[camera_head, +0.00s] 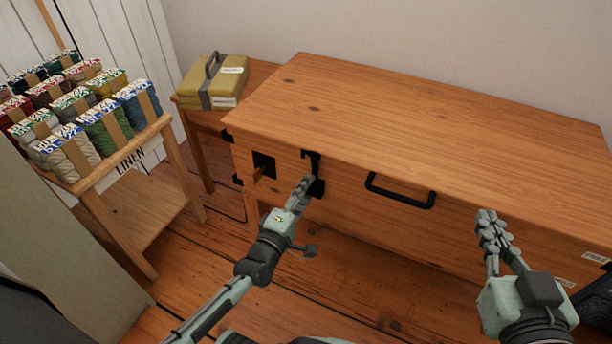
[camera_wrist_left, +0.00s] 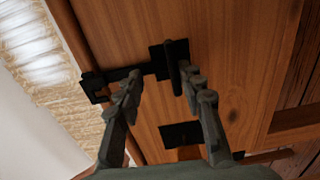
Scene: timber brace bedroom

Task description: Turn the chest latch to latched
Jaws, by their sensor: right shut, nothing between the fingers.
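The black chest latch (camera_head: 312,163) is on the front of the wooden chest (camera_head: 420,115), just under the lid edge. In the left wrist view its bar runs from the latch plate (camera_wrist_left: 157,62) to a bracket (camera_wrist_left: 95,86) at the chest's edge. A short handle stands out from the plate. My left gripper (camera_head: 304,184) is right at the latch and hides part of it. In the left wrist view its fingers (camera_wrist_left: 162,80) are apart, with the handle between the tips, close to the right finger; contact cannot be told. My right gripper (camera_head: 486,218) is shut and empty before the chest's right part.
A second black plate (camera_head: 264,165) with a wooden peg is left of the latch, and a black handle (camera_head: 400,197) is to its right. A yarn rack (camera_head: 165,125) stands left. A yellow box (camera_head: 190,91) sits on a small table behind.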

